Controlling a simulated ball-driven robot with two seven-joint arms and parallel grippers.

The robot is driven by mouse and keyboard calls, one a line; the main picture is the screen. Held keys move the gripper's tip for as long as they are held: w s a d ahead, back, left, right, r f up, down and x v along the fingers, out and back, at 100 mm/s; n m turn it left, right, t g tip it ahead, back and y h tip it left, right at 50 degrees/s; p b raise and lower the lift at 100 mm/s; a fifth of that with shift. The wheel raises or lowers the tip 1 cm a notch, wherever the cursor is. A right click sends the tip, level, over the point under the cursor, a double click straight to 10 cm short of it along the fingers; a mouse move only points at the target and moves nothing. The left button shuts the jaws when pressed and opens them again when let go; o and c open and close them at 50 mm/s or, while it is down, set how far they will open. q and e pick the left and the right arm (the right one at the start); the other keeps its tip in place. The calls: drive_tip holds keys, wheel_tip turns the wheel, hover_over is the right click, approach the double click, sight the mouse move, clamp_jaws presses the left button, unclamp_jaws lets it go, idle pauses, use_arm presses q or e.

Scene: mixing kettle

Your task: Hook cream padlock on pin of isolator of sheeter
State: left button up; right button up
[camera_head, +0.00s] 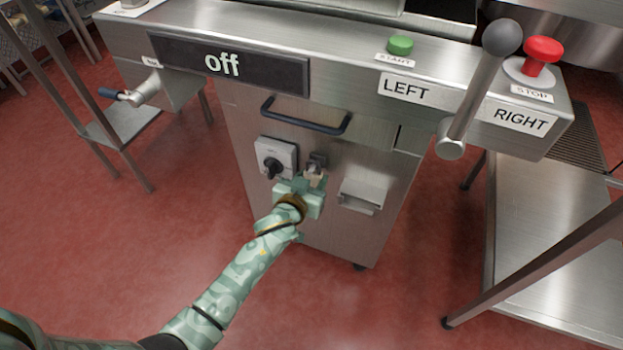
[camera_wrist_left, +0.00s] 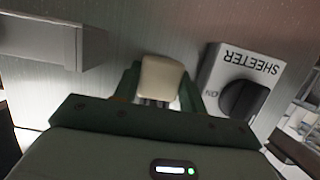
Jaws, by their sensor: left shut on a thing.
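The cream padlock (camera_wrist_left: 160,78) is between the fingers of my left gripper (camera_wrist_left: 158,88), close to the steel panel. The isolator of the sheeter (camera_head: 276,159) is a grey box with a black knob, left of the gripper; in the wrist view the box (camera_wrist_left: 243,82) reads SHEETER upside down. The padlock's shackle and the pin are too small or hidden to tell whether they meet. My right gripper is not in view.
A small steel box or shelf (camera_head: 363,195) sticks out right of the gripper. A dark handle (camera_head: 305,117) crosses the panel above. A lever (camera_head: 480,90) and green (camera_head: 400,45) and red (camera_head: 543,50) buttons are on top. Open red floor lies left of the cabinet.

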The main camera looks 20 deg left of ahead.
use_arm(q)
drive_tip(key=shift+w+f+b, duration=0.25)
drive_tip(key=shift+f+b, duration=0.15)
drive_tip(key=shift+f, duration=0.2)
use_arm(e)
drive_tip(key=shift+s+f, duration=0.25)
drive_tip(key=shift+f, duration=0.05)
use_arm(q)
drive_tip(key=o, duration=1.6)
drive_tip(key=shift+c, duration=0.2)
drive_tip(key=shift+r, duration=0.1)
drive_tip(key=shift+s+r+p, duration=0.1)
drive_tip(key=shift+s+p, duration=0.15)
drive_tip(key=shift+p, duration=0.1)
drive_tip(key=p+v, duration=0.3)
drive_tip(key=v, duration=0.3)
drive_tip(key=shift+s+p, duration=0.25)
drive_tip(key=shift+p, duration=0.15)
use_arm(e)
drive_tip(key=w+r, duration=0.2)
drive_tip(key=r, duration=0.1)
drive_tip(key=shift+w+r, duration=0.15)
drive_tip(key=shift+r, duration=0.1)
